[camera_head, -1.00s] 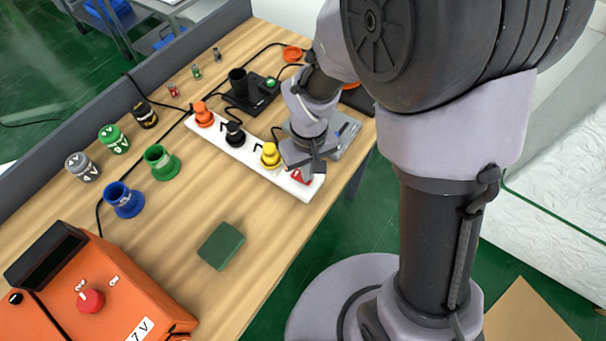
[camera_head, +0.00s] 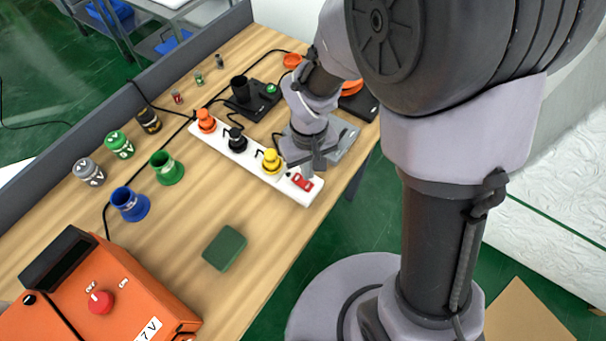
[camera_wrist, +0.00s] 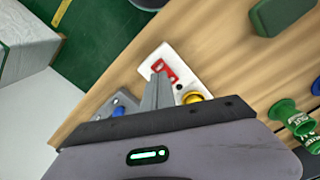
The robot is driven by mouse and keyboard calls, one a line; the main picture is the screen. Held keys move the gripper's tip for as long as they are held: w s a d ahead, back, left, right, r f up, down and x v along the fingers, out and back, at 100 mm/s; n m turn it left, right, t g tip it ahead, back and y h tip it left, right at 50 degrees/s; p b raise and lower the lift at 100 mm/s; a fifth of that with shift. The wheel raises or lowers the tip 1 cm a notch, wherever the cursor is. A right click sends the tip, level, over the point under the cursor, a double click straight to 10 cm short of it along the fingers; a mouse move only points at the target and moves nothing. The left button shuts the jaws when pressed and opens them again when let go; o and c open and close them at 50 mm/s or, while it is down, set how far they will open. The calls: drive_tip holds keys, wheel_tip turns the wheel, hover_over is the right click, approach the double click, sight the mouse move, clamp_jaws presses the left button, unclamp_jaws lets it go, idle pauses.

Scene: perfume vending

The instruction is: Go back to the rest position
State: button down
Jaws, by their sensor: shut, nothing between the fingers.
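My gripper (camera_head: 313,165) is shut and empty. In the head view it hangs close to the red switch (camera_head: 302,182) at the near end of a white power strip (camera_head: 234,157). In the wrist view the fingers (camera_wrist: 160,82) point at the strip, with the red switch (camera_wrist: 165,69) just beyond their tips. I cannot tell how large the gap above the strip is. A yellow plug (camera_head: 271,161), a black plug (camera_head: 237,140) and an orange plug (camera_head: 206,121) stand in the strip.
A grey device (camera_head: 341,136) lies behind the gripper. A green block (camera_head: 225,248), blue cup (camera_head: 129,204), green cup (camera_head: 166,168) and orange power box (camera_head: 130,306) with a red knob stand on the wooden table. A dark partition (camera_head: 111,120) lines its far-left side.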

wheel_tip(320, 180, up, 3)
drive_tip(key=shift+f+p, duration=0.15)
drive_tip(key=shift+p, duration=0.6)
drive_tip(key=s+d+r+m+t+y+b, duration=0.1)
drive_tip(key=s+d+r+m+t+b, duration=0.2)
drive_tip(key=r, duration=0.4)
drive_tip(key=s+d+r+m+t+y+b, duration=0.1)
drive_tip(key=s+d+r+m+t+b, duration=0.1)
drive_tip(key=s+r+m, duration=0.3)
drive_tip(key=s+d+r+b, duration=0.1)
drive_tip(key=s+r, duration=0.1)
drive_tip(key=s, duration=0.1)
drive_tip(key=shift+s+d+r+m+t+b, duration=0.2)
drive_tip(key=shift+d+r+m+t+b, duration=0.1)
drive_tip(key=shift+d+m+t, duration=0.1)
